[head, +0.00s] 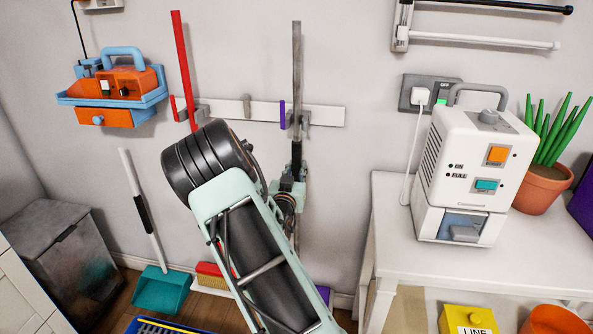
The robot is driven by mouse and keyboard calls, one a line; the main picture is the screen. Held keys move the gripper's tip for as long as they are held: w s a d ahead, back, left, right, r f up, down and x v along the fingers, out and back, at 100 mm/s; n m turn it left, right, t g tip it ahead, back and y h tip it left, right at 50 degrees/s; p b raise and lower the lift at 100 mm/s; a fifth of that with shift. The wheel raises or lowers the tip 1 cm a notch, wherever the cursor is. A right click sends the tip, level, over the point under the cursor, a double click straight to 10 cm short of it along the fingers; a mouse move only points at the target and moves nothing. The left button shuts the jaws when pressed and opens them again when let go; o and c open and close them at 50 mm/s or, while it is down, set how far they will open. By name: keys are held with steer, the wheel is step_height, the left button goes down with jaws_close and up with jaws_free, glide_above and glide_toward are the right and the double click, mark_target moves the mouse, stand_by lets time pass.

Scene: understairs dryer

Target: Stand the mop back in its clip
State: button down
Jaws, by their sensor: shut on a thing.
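The mop shows as an upright grey pole (297,70) with a dark grip section lower down. My gripper (296,172) is shut on it at that dark part, below the clip rail. A white rail (330,115) on the wall carries grey clips. The pole crosses the rail in front of the right clip (305,118), beside a purple tab (282,113); I cannot tell whether it is seated in the clip. My arm hides most of the pole's lower part. A bit of purple (323,293) shows low behind the arm, perhaps the mop head.
A red-handled broom (182,70) stands at the left clip; the middle clip (247,105) is empty. A teal dustpan (162,290) and grey bin (65,250) stand left. A white appliance (470,165) and potted plant (545,190) stand on a white table (395,215) at right.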

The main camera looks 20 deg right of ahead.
steer(key=shift+w+r, duration=0.1)
steer(key=shift+r, duration=0.05)
steer(key=c, duration=1.7)
jaws_free()
steer(key=shift+o, duration=0.6)
steer(key=shift+f, duration=0.2)
steer(key=o, duration=0.7)
steer(key=shift+r, duration=0.1)
steer(key=v, duration=1.2)
